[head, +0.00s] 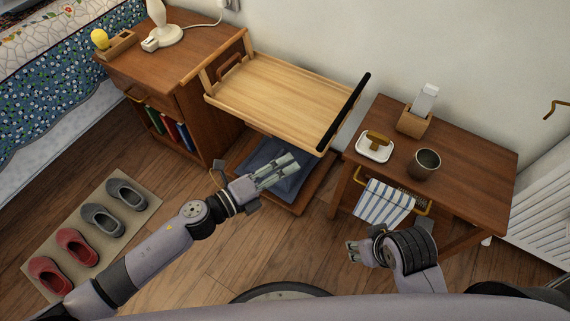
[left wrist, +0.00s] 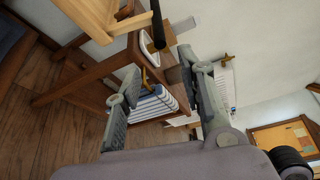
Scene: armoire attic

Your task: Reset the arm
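My right gripper (head: 352,250) is low in front of the right-hand table, below a striped towel. It is small and partly hidden behind its own wrist, so its finger opening is unclear. No held object shows there.
A light wooden tray (head: 285,98) tops the stand. A brown cabinet (head: 180,75) is left of it. The right table (head: 468,170) bears a mug (head: 425,164), a white dish (head: 375,148) and a wooden holder (head: 414,121). A striped towel (head: 385,203) hangs in front. Shoes lie on a mat (head: 140,206).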

